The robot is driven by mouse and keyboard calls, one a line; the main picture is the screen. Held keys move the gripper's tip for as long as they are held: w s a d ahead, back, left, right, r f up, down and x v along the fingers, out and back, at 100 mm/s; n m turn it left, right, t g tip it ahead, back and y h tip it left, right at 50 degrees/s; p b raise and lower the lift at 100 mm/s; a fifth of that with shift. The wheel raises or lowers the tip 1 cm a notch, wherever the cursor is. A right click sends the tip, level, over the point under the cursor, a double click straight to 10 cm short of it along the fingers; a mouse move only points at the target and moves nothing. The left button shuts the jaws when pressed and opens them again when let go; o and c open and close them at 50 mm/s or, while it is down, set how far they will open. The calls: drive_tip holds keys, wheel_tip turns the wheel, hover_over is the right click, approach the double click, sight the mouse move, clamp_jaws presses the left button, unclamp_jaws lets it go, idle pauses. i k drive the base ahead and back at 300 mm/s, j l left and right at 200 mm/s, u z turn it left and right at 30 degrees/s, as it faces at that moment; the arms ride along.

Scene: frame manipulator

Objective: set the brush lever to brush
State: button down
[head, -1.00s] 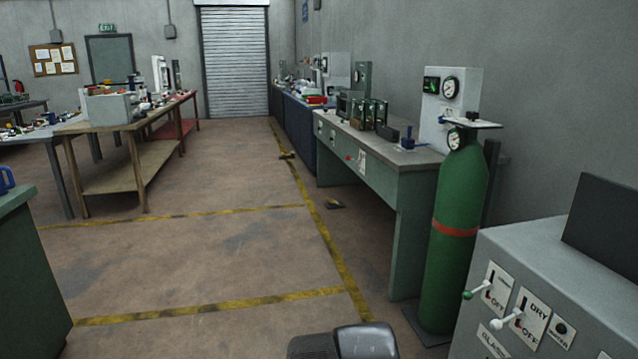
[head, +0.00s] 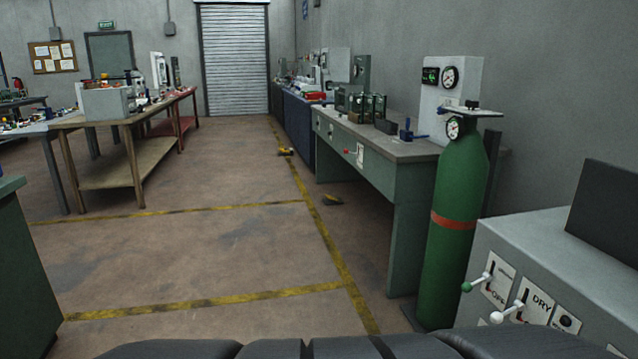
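A grey machine cabinet (head: 540,237) stands at the lower right with levers on its front. One lever has a green knob (head: 467,287) beside a plate (head: 494,279) marked OFF; its upper word is too small to read. Another lever with a white knob (head: 497,317) sits beside a plate (head: 538,303) marked DRY. I cannot tell which lever is the brush lever. Both levers stick out to the left of their plates. My gripper is not in view; only dark links of my arm show along the bottom edge, left of the cabinet.
A green gas cylinder (head: 457,250) with an orange band stands just behind the cabinet. A green workbench (head: 400,200) runs back along the right wall. A green cabinet (head: 25,270) stands at the left edge. The floor (head: 200,255) between, with yellow lines, is clear.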

sight(467, 287)
drive_tip(key=z, duration=1.2)
drive_tip(key=i+j+u, duration=0.15)
drive_tip(key=i+u, duration=0.2)
drive_tip(key=i, duration=0.6)
